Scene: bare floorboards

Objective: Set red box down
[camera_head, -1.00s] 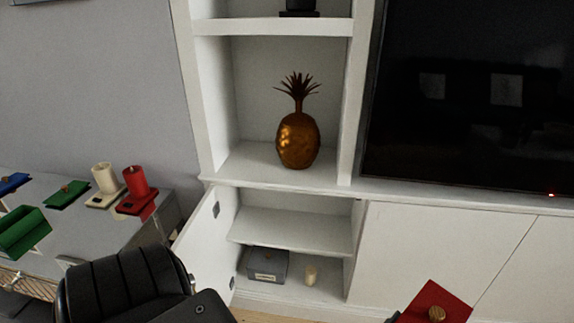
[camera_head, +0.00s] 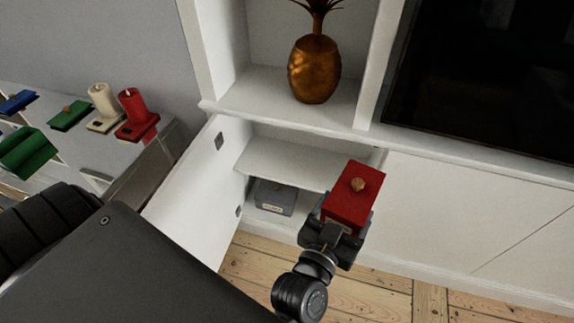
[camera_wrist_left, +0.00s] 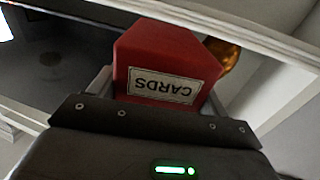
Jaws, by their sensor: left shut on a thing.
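The red box (camera_head: 352,195) has a round wooden knob on its lid and is held in front of the white cabinet. In the left wrist view the red box (camera_wrist_left: 165,65) shows a label reading "CARDS", upside down. My left gripper (camera_head: 335,225) is shut on the red box, gripping it from the near side. The gripper (camera_wrist_left: 160,105) also shows in the left wrist view, with the box between its fingers. The box's underside is hidden. My right gripper is not in view.
The cabinet's open door (camera_head: 195,200) swings out at left. A grey box (camera_head: 275,196) sits inside on the bottom. A golden pineapple (camera_head: 314,70) stands on the shelf above. A grey side table (camera_head: 95,150) at left holds candles and green and blue lids. Floorboards (camera_head: 370,298) are bare.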

